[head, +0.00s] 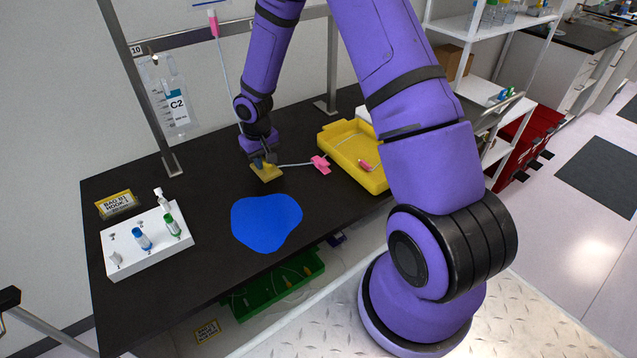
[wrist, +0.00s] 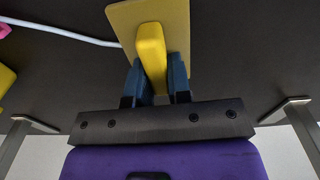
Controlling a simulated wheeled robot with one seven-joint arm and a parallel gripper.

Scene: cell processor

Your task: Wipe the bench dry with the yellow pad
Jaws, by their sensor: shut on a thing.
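The yellow pad (head: 267,173) is at my gripper (head: 258,162), over the back middle of the black bench (head: 210,182). In the wrist view my gripper (wrist: 154,80) is shut on the raised yellow grip of the yellow pad (wrist: 178,14), with a blue finger on each side. The flat plate of the pad faces the bench; I cannot tell if it touches. A blue puddle (head: 266,221) lies on the bench in front of the pad, apart from it.
A white rack (head: 150,255) with several capped vials stands at the left. A yellow tray (head: 340,163) is to the right of the pad. A thin tube with a pink clamp (head: 320,164) lies between pad and tray. A bag (head: 172,105) hangs at the back left.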

